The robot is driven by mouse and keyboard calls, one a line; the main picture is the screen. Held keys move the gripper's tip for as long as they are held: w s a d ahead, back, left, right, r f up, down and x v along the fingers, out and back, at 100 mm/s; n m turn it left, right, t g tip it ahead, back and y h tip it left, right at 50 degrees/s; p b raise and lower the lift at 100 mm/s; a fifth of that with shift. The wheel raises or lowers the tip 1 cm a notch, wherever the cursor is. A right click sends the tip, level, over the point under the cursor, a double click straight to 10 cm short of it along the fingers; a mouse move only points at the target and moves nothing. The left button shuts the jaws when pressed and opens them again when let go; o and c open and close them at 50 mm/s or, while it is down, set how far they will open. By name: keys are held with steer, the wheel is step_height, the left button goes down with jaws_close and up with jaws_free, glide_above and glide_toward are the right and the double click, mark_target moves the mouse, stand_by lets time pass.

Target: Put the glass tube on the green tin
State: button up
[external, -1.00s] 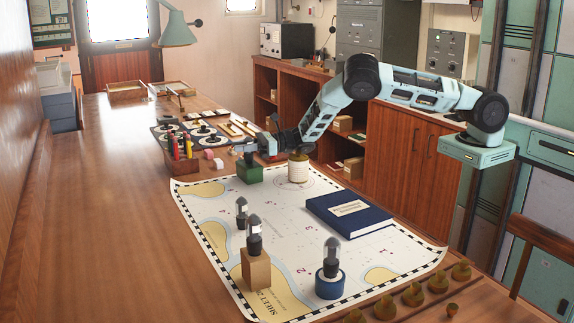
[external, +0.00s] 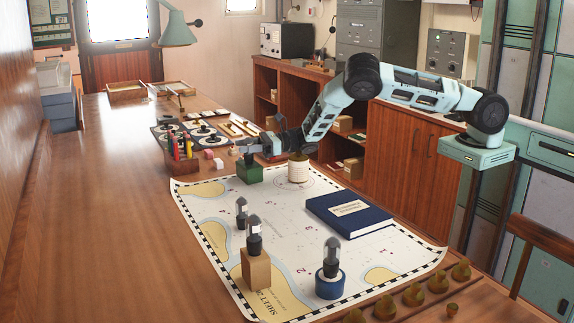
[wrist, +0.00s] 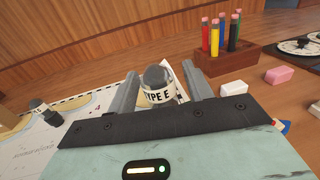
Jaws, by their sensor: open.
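The green tin (external: 249,174) stands at the far edge of the chart. My gripper (external: 243,151) is right above it, reaching in from the right. In the wrist view my gripper (wrist: 160,90) is open, with a finger on each side of a glass tube (wrist: 157,84) with a grey top and a "TYPE E" label. Gaps show between tube and fingers. The tube's lower end and the tin are hidden there by the gripper; a small dark part shows over the tin in the external view. Another tube (external: 241,212) stands on the chart.
More tubes stand on a wooden block (external: 256,270) and a blue tin (external: 330,285). A cream pot (external: 298,171) is close right of the green tin. A pencil holder (external: 182,163) and erasers (external: 218,163) lie left. A blue book (external: 349,215) lies on the chart.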

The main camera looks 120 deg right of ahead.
steer(key=s, duration=0.1)
steer(key=s+b, duration=0.1)
steer(key=s, duration=0.1)
steer(key=shift+s+a+f, duration=0.25)
steer(key=shift+a+f, duration=0.1)
steer(key=shift+a, duration=0.05)
step_height(320, 180, up, 8)
steer(key=b, duration=0.2)
steer(key=shift+f, duration=0.2)
